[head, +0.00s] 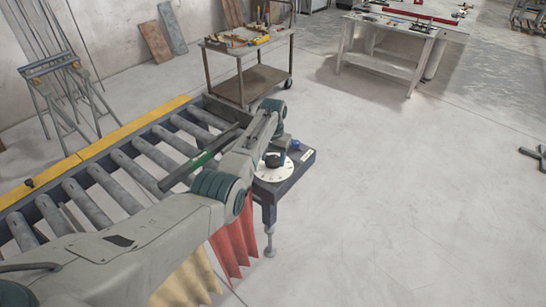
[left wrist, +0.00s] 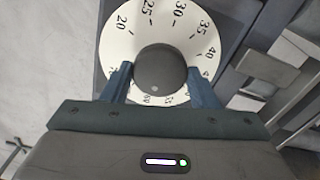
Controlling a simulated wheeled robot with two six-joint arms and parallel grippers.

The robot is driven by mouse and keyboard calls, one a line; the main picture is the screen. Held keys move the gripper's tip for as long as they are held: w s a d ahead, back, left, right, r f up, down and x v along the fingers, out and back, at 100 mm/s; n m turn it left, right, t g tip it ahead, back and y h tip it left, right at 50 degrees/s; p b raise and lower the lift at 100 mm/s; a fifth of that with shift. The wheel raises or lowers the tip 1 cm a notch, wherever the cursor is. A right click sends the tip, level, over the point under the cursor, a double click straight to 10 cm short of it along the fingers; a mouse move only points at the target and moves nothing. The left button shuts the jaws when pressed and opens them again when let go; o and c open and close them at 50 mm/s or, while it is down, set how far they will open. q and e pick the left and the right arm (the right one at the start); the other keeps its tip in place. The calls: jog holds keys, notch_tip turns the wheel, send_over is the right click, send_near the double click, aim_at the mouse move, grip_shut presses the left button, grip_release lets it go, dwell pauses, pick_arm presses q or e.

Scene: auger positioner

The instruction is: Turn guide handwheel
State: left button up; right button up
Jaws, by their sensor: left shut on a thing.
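The guide handwheel is a dark round knob (left wrist: 161,70) in the middle of a white dial (left wrist: 200,30) with printed numbers, seen from above in the left wrist view. In the head view the dial (head: 268,174) sits on a dark plate at the end of the roller conveyor. My left gripper (left wrist: 159,75) is shut on the knob, one blue-grey finger on each side of it. A small pale dot shows on the knob's near part. In the head view my left arm hides part of the plate. My right gripper is not in view.
The roller conveyor (head: 95,180) with a yellow side rail (head: 165,108) runs to the left. Red strip curtains (head: 236,243) hang below its end. A tool cart (head: 247,75) and a workbench (head: 385,52) stand behind.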

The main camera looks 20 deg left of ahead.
pick_arm(q)
jog(key=n, duration=1.1)
jog(key=shift+r, duration=0.1)
jog(key=n, duration=0.4)
jog(key=shift+w+n, duration=0.1)
jog(key=shift+n, duration=0.2)
jog(key=n, duration=0.3)
jog(key=shift+n, duration=0.3)
jog(key=n, duration=0.3)
jog(key=shift+n, duration=0.3)
jog(key=n, duration=0.3)
jog(key=shift+n, duration=2.2)
